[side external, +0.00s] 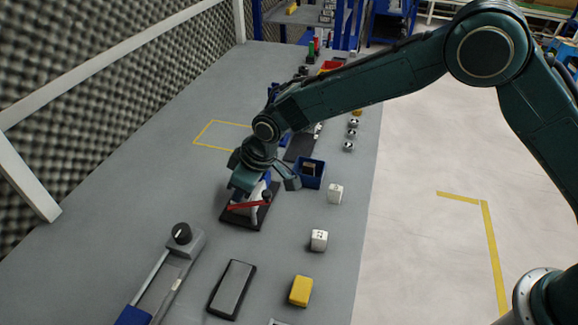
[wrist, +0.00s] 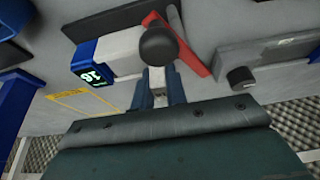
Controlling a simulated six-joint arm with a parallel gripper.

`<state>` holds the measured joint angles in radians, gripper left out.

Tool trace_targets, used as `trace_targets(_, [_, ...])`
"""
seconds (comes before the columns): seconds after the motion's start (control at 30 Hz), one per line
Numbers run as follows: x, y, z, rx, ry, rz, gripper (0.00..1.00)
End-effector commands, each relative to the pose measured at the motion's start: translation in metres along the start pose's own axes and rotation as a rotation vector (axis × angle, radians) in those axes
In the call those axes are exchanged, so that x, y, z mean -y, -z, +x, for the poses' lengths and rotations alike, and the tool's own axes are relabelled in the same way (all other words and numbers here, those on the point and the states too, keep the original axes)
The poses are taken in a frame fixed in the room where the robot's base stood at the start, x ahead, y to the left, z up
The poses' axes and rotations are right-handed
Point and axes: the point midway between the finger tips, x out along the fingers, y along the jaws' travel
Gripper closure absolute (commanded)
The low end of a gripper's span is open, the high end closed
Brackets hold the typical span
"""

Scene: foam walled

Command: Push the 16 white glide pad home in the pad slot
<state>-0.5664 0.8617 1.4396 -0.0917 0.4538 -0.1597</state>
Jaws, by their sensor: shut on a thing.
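My gripper (wrist: 160,90) points at a fixture on a dark base plate (side external: 236,219). In the wrist view its two narrow fingers are close together, shut on a small pale piece (wrist: 157,76) that looks like the white glide pad. The fixture has a red lever (wrist: 190,48) and a black ball knob (wrist: 158,46). Beside them is a pale block with a blue end marked 16 (wrist: 92,74), upside down in the wrist view. The ball knob and fingers hide the pad slot; I cannot tell how deep the pad sits.
A blue open bin (side external: 311,174) stands just right of the fixture. White cubes (side external: 319,240) and a yellow block (side external: 301,291) lie nearer the camera, with a grey slab (side external: 232,289) and a rail with a black knob (side external: 181,234). The bench at left is clear up to the foam wall.

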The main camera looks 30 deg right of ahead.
Motion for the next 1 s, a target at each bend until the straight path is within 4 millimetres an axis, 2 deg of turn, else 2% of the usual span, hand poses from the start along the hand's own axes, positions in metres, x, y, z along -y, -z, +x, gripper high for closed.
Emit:
trace_targets(0.17, [0.000,-0.001,0.003,0.000,0.000,0.000,1.00])
trace_targets(0.2, [0.000,-0.002,0.004,0.000,0.000,0.000,0.84])
trace_targets(0.3, [0.000,-0.002,0.004,0.000,0.000,0.000,0.64])
trace_targets(0.33, [0.000,-0.002,0.004,0.000,0.000,0.000,0.61])
trace_targets(0.73, [0.002,-0.002,0.000,0.002,0.003,-0.002,0.61])
trace_targets(1.0, [0.001,-0.001,-0.022,-0.001,0.001,-0.002,0.61])
